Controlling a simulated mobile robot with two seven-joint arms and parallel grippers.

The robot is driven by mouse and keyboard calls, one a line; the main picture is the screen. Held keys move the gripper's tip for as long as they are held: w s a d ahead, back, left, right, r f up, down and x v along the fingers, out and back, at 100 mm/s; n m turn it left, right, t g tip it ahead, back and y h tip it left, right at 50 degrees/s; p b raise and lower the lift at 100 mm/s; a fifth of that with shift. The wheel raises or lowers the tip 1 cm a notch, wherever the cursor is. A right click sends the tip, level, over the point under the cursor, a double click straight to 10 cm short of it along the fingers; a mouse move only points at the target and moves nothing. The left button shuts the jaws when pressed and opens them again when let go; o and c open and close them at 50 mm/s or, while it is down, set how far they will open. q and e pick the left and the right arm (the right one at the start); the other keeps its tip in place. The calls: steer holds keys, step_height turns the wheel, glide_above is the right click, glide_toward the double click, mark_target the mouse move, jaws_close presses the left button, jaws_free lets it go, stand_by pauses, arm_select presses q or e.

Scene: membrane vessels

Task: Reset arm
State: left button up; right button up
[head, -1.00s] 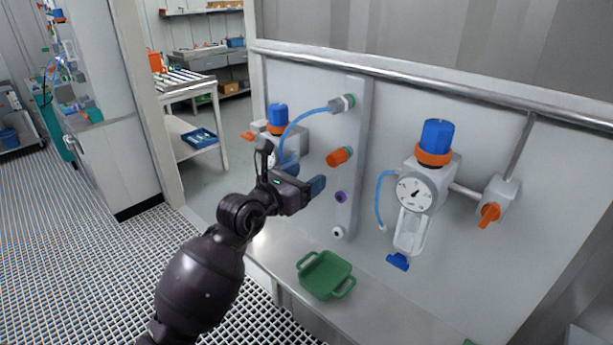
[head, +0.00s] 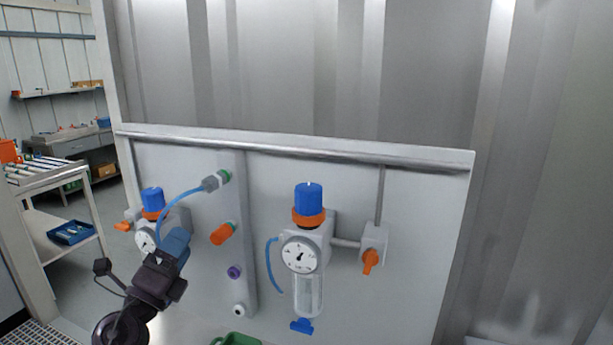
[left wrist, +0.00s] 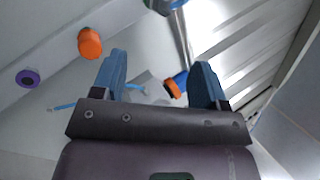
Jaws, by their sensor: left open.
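My left gripper (head: 174,243) is at the lower left of the head view, in front of the left regulator (head: 152,203), which has a blue knob and orange collar. The gripper partly hides that regulator and its gauge. In the left wrist view the two blue fingers of my left gripper (left wrist: 160,80) stand wide apart with nothing held between them. Part of a grey fitting with an orange and blue piece (left wrist: 177,84) shows beyond the fingers. My right gripper is not in view.
A panel carries a manifold bar with an orange port (head: 223,233), a purple port (head: 234,272) and a blue hose (head: 180,197). The right regulator (head: 308,235) has an orange-handled valve (head: 370,261) beside it. A green tray (head: 236,339) shows at the bottom edge.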

arm_select(q)
steer(key=s+a+f+n+g+y, duration=0.2)
steer(key=s+a+f+n+y, duration=0.15)
steer(key=f+n, duration=0.75)
steer(key=s+a+f+n+g+y, duration=0.25)
steer(key=s+f+n+y, duration=0.2)
steer(key=f+n, duration=0.6)
steer(key=s+d+f+n+g, duration=0.1)
steer(key=s+f+n+g, duration=0.4)
steer(key=s+f, duration=1)
steer(key=shift+s+d+g, duration=0.35)
steer(key=shift+s, duration=0.85)
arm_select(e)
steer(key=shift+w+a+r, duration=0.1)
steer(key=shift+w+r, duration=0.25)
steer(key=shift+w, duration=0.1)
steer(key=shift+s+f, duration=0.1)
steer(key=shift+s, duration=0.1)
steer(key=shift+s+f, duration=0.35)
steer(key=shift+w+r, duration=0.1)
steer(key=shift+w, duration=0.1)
